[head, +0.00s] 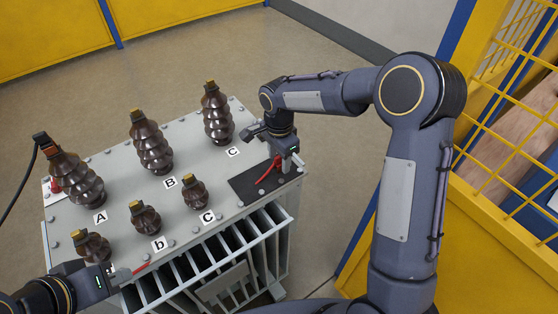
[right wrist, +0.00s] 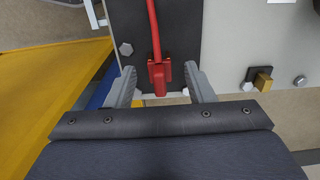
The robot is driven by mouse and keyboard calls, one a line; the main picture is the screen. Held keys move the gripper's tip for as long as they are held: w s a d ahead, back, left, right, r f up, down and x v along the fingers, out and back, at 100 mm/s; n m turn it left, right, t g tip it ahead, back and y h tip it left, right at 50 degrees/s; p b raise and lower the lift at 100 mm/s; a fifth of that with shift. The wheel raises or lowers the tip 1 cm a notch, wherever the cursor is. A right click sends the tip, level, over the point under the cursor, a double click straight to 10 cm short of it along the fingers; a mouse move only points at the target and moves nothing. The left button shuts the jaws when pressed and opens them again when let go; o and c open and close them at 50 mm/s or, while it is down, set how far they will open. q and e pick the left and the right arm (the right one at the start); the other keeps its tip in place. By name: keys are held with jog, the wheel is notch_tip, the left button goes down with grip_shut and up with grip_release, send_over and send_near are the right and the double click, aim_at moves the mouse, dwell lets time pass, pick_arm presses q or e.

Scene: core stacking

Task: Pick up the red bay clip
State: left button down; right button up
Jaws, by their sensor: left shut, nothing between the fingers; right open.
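The red bay clip (head: 269,171) lies on a dark pad (head: 247,185) at the right end of the grey transformer top. It shows in the right wrist view (right wrist: 159,76) with a red cable running away from it. My right gripper (head: 291,162) is open over the pad's right edge. In the right wrist view its two fingers (right wrist: 160,82) stand on either side of the clip, with gaps on both sides; whether they are at its height I cannot tell. My left gripper (head: 122,277) is shut and empty at the transformer's front left, beside a thin red piece (head: 141,268).
Several brown ribbed bushings stand on the transformer top (head: 115,170), labelled with letters. A black cable meets the left bushing (head: 75,182). Cooling fins (head: 240,250) line the front. Yellow mesh fencing (head: 510,130) stands at the right.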

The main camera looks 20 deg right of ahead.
jog(key=shift+f, duration=0.8)
grip_shut()
jog(key=shift+r, duration=0.1)
